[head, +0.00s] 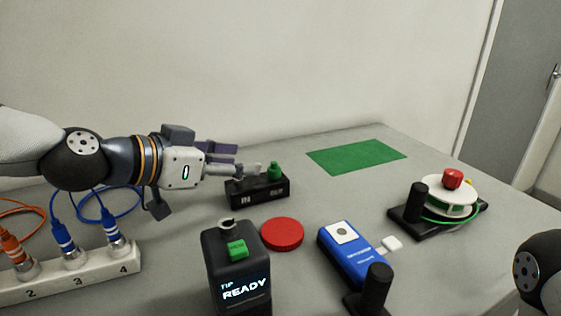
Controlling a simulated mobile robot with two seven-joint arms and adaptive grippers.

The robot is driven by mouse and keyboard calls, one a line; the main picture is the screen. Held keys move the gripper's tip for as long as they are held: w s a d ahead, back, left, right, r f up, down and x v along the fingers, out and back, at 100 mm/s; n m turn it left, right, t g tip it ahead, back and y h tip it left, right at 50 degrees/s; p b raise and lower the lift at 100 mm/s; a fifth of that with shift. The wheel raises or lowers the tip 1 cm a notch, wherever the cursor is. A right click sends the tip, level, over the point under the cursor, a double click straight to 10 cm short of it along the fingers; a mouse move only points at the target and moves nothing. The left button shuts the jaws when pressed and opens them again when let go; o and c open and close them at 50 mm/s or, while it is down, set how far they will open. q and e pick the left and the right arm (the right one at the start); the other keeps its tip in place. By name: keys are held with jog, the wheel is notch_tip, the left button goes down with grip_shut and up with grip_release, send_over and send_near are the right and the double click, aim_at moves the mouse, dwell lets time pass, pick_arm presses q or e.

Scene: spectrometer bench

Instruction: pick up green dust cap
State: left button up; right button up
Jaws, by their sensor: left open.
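The green dust cap (274,169) stands upright on a small black block (262,194) near the middle of the bench. My left gripper (250,164) reaches in from the left, with its fingers pointing right. It is open and empty, its near fingertip just left of the cap, over the block. I cannot tell whether that fingertip touches the cap. My right gripper is out of view; only part of my right arm shows at the right edge.
In front are a black "READY" device (236,275) with a green button, a red disc (282,234) and a blue device (349,254). A numbered connector strip (75,278) lies left, a reel (448,196) with a red knob right. A green mat (356,156) lies clear at the back.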

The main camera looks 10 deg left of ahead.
aim_at(272, 164)
pick_arm(q)
jog(key=x, duration=0.3)
jog(key=b+x, duration=0.1)
jog(key=x, duration=0.4)
jog(key=shift+w+d+f+b, duration=0.15)
jog(key=shift+w+f+b, duration=0.05)
jog(key=shift+f+b, duration=0.25)
jog(key=shift+w+r, duration=0.1)
jog(key=shift+r, duration=0.05)
jog(key=c, duration=0.8)
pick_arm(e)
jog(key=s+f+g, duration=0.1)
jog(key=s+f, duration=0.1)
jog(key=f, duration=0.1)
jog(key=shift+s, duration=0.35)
